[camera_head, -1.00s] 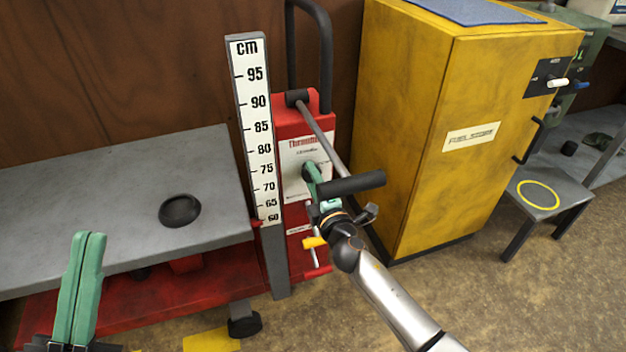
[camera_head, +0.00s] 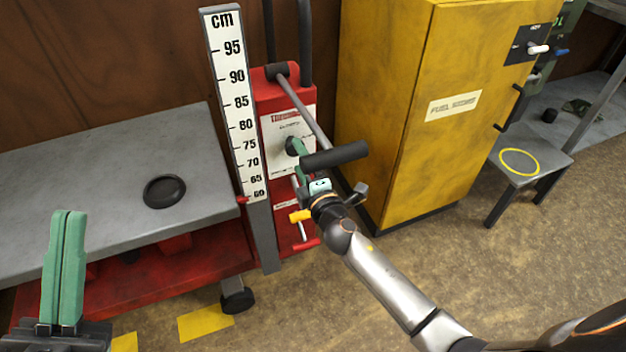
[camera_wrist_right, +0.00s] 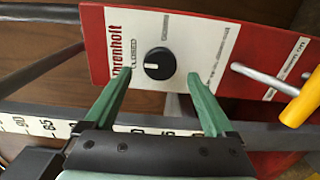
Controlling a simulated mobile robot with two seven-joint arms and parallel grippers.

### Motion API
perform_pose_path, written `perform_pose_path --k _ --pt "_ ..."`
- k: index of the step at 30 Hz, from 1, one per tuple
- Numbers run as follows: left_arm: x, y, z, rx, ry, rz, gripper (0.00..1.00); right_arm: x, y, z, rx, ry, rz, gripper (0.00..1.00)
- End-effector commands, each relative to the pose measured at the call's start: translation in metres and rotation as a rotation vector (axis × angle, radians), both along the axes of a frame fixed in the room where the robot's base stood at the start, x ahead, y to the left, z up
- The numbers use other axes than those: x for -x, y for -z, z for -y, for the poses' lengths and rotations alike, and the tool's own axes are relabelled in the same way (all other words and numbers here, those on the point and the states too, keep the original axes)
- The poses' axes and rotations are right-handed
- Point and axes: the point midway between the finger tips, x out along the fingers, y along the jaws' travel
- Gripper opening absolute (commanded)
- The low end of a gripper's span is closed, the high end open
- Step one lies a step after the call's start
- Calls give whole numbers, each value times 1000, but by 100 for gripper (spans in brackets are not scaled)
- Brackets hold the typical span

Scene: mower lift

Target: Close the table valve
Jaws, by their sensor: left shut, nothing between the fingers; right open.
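The table valve is a black round knob (camera_wrist_right: 159,64) with a white pointer mark on the white label of the red lift column. The mark points left in the right wrist view, towards small print that seems to read CLOSED. In the head view the knob (camera_head: 291,146) is partly hidden by my right gripper (camera_head: 298,152). My right gripper (camera_wrist_right: 158,83) is open, its green fingers spread to either side of the knob's near side; contact is not clear. My left gripper (camera_head: 68,215) is shut and empty, upright in front of the grey table (camera_head: 85,160).
A black-gripped lever (camera_head: 335,155) passes just above my right gripper. A yellow-ended handle (camera_wrist_right: 300,100) sticks out beside the label. A cm scale (camera_head: 235,100) stands left of the column, a yellow fuel cabinet (camera_head: 385,110) right. A black dish (camera_head: 165,191) lies on the table.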

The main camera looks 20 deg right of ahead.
Motion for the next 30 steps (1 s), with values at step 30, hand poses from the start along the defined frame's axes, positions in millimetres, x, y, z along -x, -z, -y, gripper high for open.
perform_pose_path --k 30 --pt "0 -2 -2 2 -9 -4 0 100 0 4 1 0 0 89"
